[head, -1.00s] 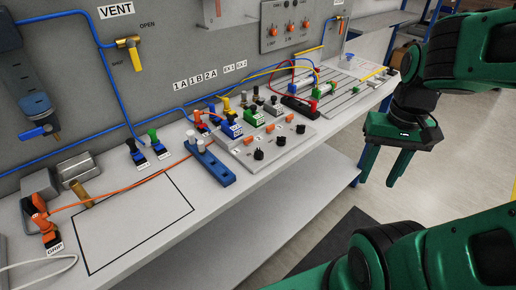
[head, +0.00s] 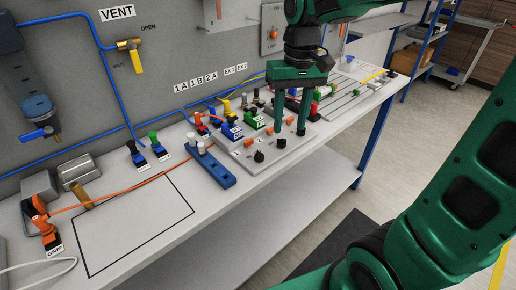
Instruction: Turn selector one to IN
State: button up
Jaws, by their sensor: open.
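A grey sloped panel (head: 230,158) on the bench carries a row of black selector knobs along its front edge. The leftmost knob (head: 259,156) and the middle knob (head: 281,143) are visible; the right one is mostly hidden by a finger of my gripper. The knob labels are too small to read, so I cannot tell which is selector one or where it points. My green gripper (head: 290,129) is open and empty, fingers pointing down over the right part of the panel, to the right of the leftmost knob. I cannot tell whether it touches anything.
Orange parts and several plugs with coloured tags, such as a green one (head: 251,123), stand behind the knobs. A blue block (head: 210,166) with white knobs is to the left. An orange hose (head: 110,199) crosses the bench (head: 243,195).

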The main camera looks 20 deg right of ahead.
jog(key=n, duration=0.1)
send_near(259, 152)
notch_tip(259, 152, down, 9)
jog(key=shift+r, duration=0.1)
dwell(0.5)
grip_shut()
